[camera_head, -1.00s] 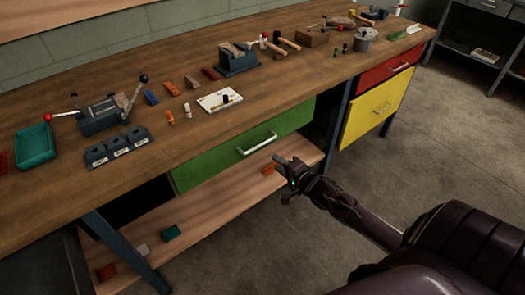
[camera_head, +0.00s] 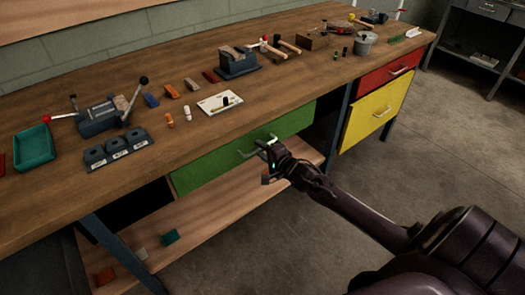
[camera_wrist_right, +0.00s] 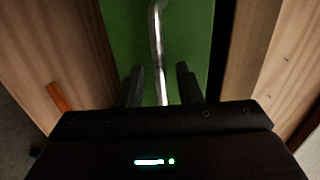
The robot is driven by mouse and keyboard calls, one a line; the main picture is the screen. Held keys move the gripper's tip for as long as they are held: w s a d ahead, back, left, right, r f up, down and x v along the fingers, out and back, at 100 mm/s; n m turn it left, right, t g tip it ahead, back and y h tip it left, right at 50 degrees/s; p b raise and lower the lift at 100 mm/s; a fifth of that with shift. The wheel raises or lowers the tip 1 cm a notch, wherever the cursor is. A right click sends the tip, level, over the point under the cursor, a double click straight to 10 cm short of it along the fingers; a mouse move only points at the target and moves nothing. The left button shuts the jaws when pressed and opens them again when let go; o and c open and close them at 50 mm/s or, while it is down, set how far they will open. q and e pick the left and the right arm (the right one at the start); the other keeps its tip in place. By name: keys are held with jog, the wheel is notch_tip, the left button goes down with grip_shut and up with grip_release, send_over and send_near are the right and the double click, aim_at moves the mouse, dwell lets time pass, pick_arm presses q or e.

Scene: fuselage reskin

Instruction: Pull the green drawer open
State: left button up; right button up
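The green drawer (camera_head: 215,160) is set under the wooden bench top, and its front looks flush with the bench. Its silver bar handle (camera_head: 247,153) is partly hidden by my right gripper (camera_head: 266,148) in the head view. In the right wrist view the handle (camera_wrist_right: 157,50) runs down between the two dark fingers of my right gripper (camera_wrist_right: 160,88). The fingers are apart, with a gap on each side of the bar. My left gripper is in neither view.
A red drawer (camera_head: 388,72) and a yellow drawer (camera_head: 375,111) are to the right. A lower wooden shelf (camera_head: 205,225) lies under the green drawer and carries small blocks. The bench top (camera_head: 75,185) holds clamps, a teal tray (camera_head: 34,148) and tools. Open floor lies in front.

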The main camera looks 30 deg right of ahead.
jog(key=shift+c, duration=0.4)
grip_shut()
jog(key=shift+s, duration=0.1)
